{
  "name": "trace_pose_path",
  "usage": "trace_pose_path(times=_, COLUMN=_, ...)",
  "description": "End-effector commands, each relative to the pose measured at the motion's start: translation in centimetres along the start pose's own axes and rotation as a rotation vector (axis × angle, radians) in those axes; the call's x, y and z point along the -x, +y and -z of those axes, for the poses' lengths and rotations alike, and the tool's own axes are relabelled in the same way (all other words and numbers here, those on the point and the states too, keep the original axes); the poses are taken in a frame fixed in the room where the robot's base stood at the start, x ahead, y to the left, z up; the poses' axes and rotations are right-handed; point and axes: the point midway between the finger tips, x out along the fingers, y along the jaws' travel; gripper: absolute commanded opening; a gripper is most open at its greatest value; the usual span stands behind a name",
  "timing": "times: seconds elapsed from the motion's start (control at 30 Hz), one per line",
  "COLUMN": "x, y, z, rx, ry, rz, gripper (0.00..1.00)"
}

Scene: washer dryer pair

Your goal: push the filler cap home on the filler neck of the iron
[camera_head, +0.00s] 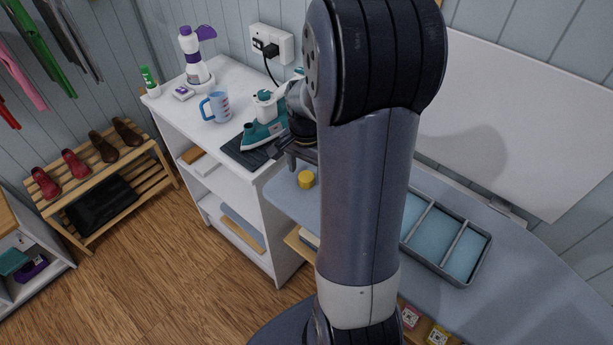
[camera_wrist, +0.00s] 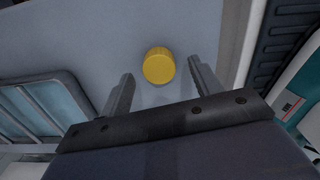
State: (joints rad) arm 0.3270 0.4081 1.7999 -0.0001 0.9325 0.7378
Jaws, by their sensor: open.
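The filler cap looks to be the small yellow cylinder (camera_head: 306,179) on the blue-grey worktop; it also shows in the wrist view (camera_wrist: 159,66). The teal and white iron (camera_head: 262,130) rests on a dark ribbed mat (camera_head: 240,151) on the white cabinet. Part of the iron shows at the right edge of the wrist view (camera_wrist: 304,108). I cannot make out its filler neck. My gripper (camera_wrist: 160,68) is open and empty, its fingers on either side of the cap with gaps between. My arm hides part of the worktop in the head view.
A divided tray (camera_head: 476,273) lies on the worktop to the right. A plugged cord hangs from the wall socket (camera_head: 270,46).

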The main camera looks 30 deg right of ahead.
Motion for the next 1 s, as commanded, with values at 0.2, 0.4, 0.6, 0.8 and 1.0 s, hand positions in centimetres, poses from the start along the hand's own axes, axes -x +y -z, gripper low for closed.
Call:
trace_pose_path(times=0.2, x=-1.68, y=0.07, z=-0.07, rx=0.0, ry=-0.001, rz=-0.001, gripper=0.61)
trace_pose_path(times=0.4, x=-1.66, y=0.06, z=-0.06, rx=0.0, ry=-0.001, rz=-0.001, gripper=0.59)
trace_pose_path(times=0.6, x=-1.64, y=0.06, z=-0.06, rx=0.0, ry=-0.001, rz=-0.001, gripper=0.43)
trace_pose_path(times=0.8, x=-1.63, y=0.06, z=-0.06, rx=0.0, ry=-0.001, rz=-0.001, gripper=0.26)
trace_pose_path(times=1.0, x=-1.63, y=0.06, z=-0.06, rx=0.0, ry=-0.001, rz=-0.001, gripper=0.13)
